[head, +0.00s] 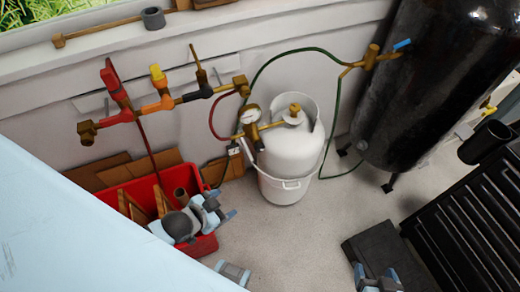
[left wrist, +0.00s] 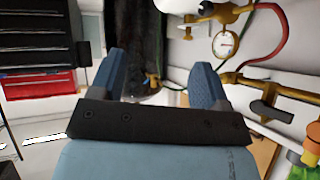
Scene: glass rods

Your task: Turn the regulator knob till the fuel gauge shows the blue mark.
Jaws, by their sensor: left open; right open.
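A round white-faced fuel gauge (head: 251,113) sits on brass fittings beside the white gas cylinder (head: 288,165). It also shows in the left wrist view (left wrist: 226,43), with its needle and any blue mark too small to read. A brass knob (head: 295,108) stands on top of the cylinder; I cannot tell whether it is the regulator knob. My left gripper (head: 224,204) is open and empty, in front of the red crate, below and left of the gauge. Its two blue fingers (left wrist: 158,82) stand apart in the left wrist view. My right gripper (head: 376,274) is open at the bottom edge.
A valve manifold (head: 150,109) with red and yellow handles runs along the wall. A red crate (head: 205,246) stands on the floor. A black tank (head: 420,80) and a black slatted chest (head: 470,220) stand at right. Hoses loop around the cylinder. Floor before it is clear.

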